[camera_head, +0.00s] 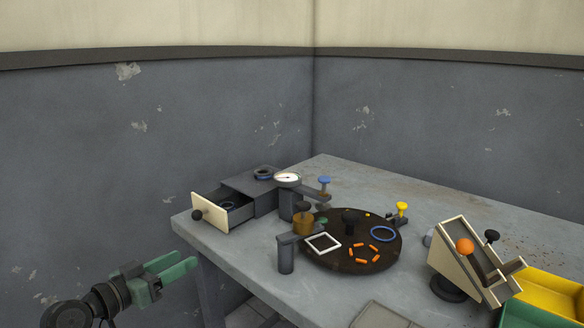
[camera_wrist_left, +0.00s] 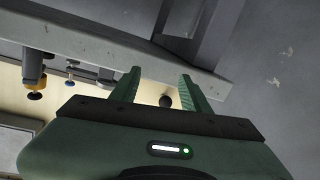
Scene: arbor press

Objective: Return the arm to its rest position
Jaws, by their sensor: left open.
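My left gripper (camera_head: 172,269) is in the lower left of the head view, off the table's left edge. Its green fingers are apart with nothing between them. In the left wrist view its two fingers (camera_wrist_left: 158,88) point up and stand apart, and the space between them is empty. A small drawer box (camera_head: 252,193) sits on the table's left corner, with its cream-fronted drawer (camera_head: 212,214) pulled out. The gripper is apart from the drawer, below and left of it. My right gripper does not show.
A grey table (camera_head: 333,173) bears a round dark turntable (camera_head: 338,258) with orange pieces, a white square frame and a blue ring. Posts with coloured knobs surround it. A tilted cream box with an orange ball (camera_head: 464,246) and a yellow bin (camera_head: 552,289) stand right. Open room surrounds the gripper.

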